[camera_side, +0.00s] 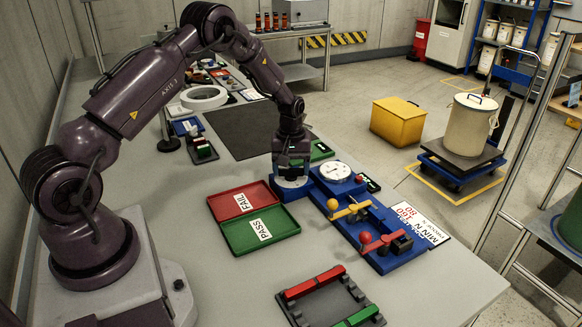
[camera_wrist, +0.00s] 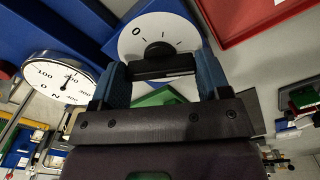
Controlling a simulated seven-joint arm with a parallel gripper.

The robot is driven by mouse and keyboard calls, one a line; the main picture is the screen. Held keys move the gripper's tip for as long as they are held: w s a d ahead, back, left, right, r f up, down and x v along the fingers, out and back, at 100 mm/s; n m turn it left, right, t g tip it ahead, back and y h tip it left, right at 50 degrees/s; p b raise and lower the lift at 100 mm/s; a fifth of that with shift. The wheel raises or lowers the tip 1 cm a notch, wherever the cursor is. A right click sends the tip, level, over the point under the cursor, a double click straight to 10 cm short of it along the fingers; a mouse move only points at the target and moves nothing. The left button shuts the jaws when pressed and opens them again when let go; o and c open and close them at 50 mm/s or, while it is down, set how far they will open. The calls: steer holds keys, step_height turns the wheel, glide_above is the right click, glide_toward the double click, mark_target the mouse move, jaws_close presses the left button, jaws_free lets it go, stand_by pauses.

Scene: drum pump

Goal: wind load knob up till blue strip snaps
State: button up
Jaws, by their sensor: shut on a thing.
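My gripper (camera_side: 291,166) reaches down over the white dial plate (camera_side: 293,182) at the left end of the blue test rig (camera_side: 345,205). In the wrist view its two blue-padded fingers (camera_wrist: 162,68) are shut on the black load knob (camera_wrist: 158,50), one on either side. The knob sits at the middle of the white dial plate (camera_wrist: 185,35), marked 0 and I. The round force gauge (camera_wrist: 57,78) shows at left with its needle near upright; I cannot tell the exact reading. It also shows in the side view (camera_side: 336,171). I cannot make out the blue strip.
On the rig are a yellow clamp (camera_side: 350,211) and a red-knobbed clamp (camera_side: 385,243). A red FAIL tray (camera_side: 225,211) and a green PASS tray (camera_side: 280,231) lie left of it. A white limits card (camera_side: 422,225) lies at right. A dark fixture (camera_side: 328,300) lies in front.

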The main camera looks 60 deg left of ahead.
mark_target(291, 169)
steer(key=shift+m, duration=2.5)
steer(key=o, duration=0.9)
steer(key=shift+o, duration=0.2)
steer(key=shift+r, duration=0.15)
step_height(291, 169, up, 13)
